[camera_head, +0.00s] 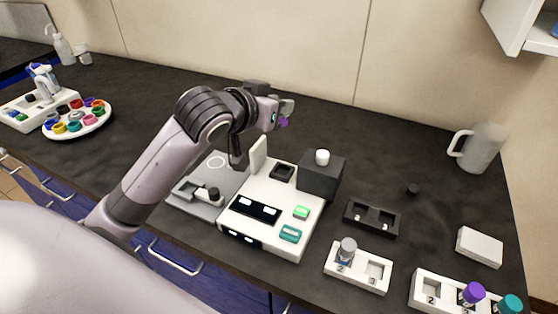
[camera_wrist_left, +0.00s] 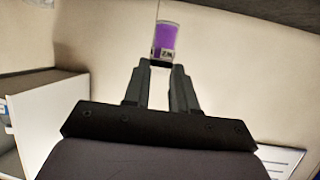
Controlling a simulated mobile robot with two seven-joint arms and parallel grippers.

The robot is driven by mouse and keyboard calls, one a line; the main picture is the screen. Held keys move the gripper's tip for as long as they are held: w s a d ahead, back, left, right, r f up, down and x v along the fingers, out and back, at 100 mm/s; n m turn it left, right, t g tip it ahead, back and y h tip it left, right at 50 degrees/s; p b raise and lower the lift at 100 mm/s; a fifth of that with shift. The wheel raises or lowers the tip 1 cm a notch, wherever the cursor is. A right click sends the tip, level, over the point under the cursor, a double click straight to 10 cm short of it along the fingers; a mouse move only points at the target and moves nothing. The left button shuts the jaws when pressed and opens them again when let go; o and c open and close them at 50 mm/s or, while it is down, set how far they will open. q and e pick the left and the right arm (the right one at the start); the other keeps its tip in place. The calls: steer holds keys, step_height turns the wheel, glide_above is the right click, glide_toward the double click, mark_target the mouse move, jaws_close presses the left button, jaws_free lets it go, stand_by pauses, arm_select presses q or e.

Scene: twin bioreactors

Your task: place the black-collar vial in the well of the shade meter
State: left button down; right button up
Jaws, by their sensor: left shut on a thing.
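My left gripper (camera_head: 280,112) is raised above the back of the bench, beyond the white instrument. It is shut on a vial with purple contents (camera_wrist_left: 165,37), which sticks out past the fingertips in the left wrist view. A dark band shows on the vial at the fingertips (camera_wrist_left: 160,65). In the head view only a bit of purple (camera_head: 284,122) shows beside the gripper. The white instrument, seemingly the shade meter (camera_head: 268,190), has dark displays, green and teal buttons, a raised white flap (camera_head: 259,153) and a dark square well (camera_head: 282,171). My right gripper is out of view.
A dark block with a white knob (camera_head: 320,178) adjoins the instrument. A grey plate device (camera_head: 190,197) is at its left. A black rack (camera_head: 372,231), white racks (camera_head: 340,272) (camera_head: 425,290), a white box (camera_head: 480,247) and a mug (camera_head: 482,148) are at right. The bench behind is clear.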

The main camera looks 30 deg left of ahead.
arm_select(q)
step_height(320, 180, down, 14)
steer(key=shift+f, duration=0.2)
stand_by(0.4)
steer(key=c, duration=0.9)
jaws_free()
steer(key=shift+f, duration=0.1)
steer(key=v, duration=1.2)
